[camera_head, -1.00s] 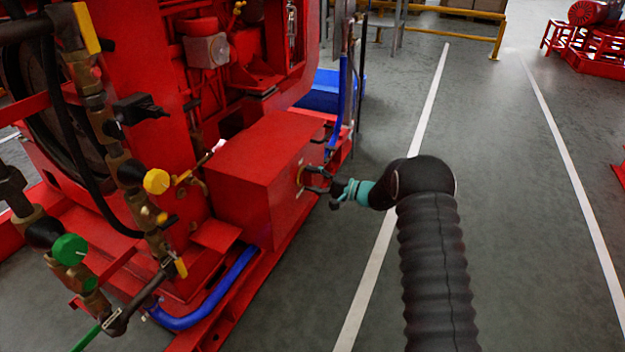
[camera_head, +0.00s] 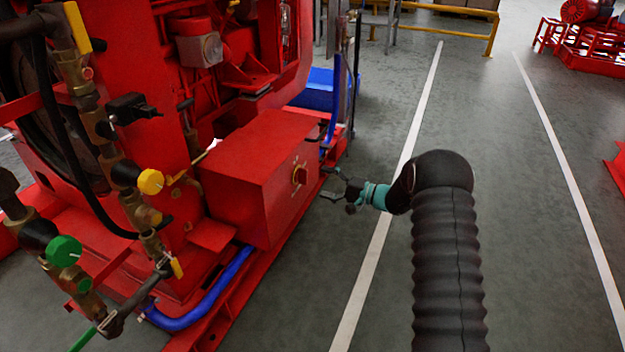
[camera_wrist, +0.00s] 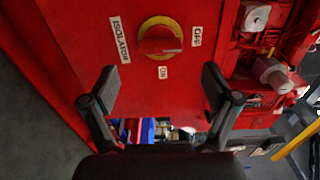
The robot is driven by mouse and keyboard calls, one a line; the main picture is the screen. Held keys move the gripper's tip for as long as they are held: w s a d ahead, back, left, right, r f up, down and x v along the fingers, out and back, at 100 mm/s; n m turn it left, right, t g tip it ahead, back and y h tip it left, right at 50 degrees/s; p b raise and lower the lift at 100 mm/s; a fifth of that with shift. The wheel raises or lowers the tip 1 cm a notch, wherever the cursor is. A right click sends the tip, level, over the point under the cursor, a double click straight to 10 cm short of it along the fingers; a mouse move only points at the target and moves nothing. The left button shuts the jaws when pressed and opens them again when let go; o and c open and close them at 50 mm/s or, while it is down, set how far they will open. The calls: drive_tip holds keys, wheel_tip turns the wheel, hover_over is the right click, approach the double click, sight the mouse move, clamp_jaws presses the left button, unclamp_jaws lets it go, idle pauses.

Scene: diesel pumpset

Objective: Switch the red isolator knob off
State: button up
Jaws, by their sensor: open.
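The red isolator knob (camera_wrist: 158,46) sits on a yellow round plate on the red box's (camera_head: 242,165) face. In the wrist view its bar lies roughly crosswise, one end toward the OFF label (camera_wrist: 196,37). The ON label (camera_wrist: 163,72) is below it and the ISOLATOR label (camera_wrist: 120,40) to its left. The knob also shows, small, in the head view (camera_head: 299,176). My gripper (camera_head: 325,182) is open and empty, facing the box face and clear of the knob. Its two fingers also show in the wrist view (camera_wrist: 160,82), spread wide, below the knob in the picture.
Valves with a yellow cap (camera_head: 150,181) and a green cap (camera_head: 64,251) stand at the left on the red pumpset. A blue hose (camera_head: 205,300) runs along its base. The grey floor right of the box is open, with white lines.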

drive_tip(key=v, duration=0.5)
drive_tip(key=shift+s+d, duration=0.1)
drive_tip(key=shift+d, duration=0.2)
drive_tip(key=s+f+m+g+h, duration=0.2)
drive_tip(key=s+f+g, duration=0.2)
drive_tip(key=s+f, duration=0.25)
drive_tip(key=s+r+g+h, duration=0.2)
drive_tip(key=s+g+h, duration=0.15)
drive_tip(key=s, duration=0.55)
drive_tip(key=s+d+r+n+t+h+p, duration=0.2)
drive_tip(key=s+d+r+h+p, duration=0.1)
drive_tip(key=s+r, duration=0.7)
drive_tip(key=s+d+r+n+t+h+p, duration=0.2)
drive_tip(key=s+d+r+h+p, duration=0.2)
drive_tip(key=s+r, duration=0.6)
drive_tip(key=s+d+r+n+t+h+p, duration=0.2)
drive_tip(key=s+r, duration=0.7)
drive_tip(key=r, duration=0.5)
drive_tip(key=shift+s+d+r+t+h+p, duration=0.4)
drive_tip(key=shift+d+h+p, duration=0.35)
drive_tip(key=shift+d+h, duration=0.45)
